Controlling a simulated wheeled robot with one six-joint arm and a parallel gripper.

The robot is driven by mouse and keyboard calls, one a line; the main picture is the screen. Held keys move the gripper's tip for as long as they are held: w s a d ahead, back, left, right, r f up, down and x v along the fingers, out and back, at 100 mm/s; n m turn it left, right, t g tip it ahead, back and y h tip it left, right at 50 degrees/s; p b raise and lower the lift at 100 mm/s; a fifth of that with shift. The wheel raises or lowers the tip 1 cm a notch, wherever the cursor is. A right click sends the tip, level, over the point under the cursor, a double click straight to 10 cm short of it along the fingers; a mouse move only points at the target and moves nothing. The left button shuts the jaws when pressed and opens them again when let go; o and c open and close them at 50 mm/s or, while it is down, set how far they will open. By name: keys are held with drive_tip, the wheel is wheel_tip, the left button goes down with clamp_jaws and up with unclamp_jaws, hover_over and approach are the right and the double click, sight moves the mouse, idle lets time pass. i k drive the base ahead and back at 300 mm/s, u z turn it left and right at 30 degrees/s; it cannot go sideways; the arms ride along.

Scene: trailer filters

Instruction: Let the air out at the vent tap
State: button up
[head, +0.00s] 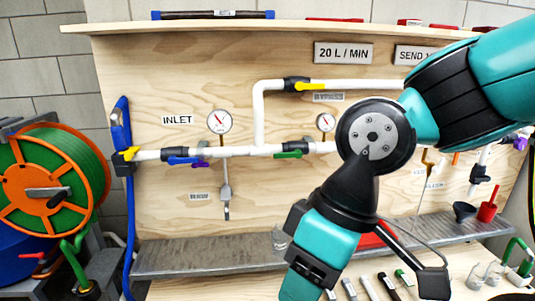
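A white pipe (238,151) runs across a plywood board, carrying several coloured taps. A yellow-handled tap (128,154) is at the left end, then a blue-handled tap (184,160), a small purple handle (201,164) and a green-handled tap (289,154). A yellow-handled tap (312,87) sits on the upper loop. Another purple handle (521,143) shows at the far right. I cannot read which is the vent tap; my arm hides the pipe's middle.
Two gauges (219,122) (326,122) stand above the pipe. A grey metal ledge (210,257) runs below the board. An orange and green hose reel (52,185) is at left. Several tools lie at the bottom.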

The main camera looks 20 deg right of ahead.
sight(436, 169)
drive_tip(key=z, duration=1.5)
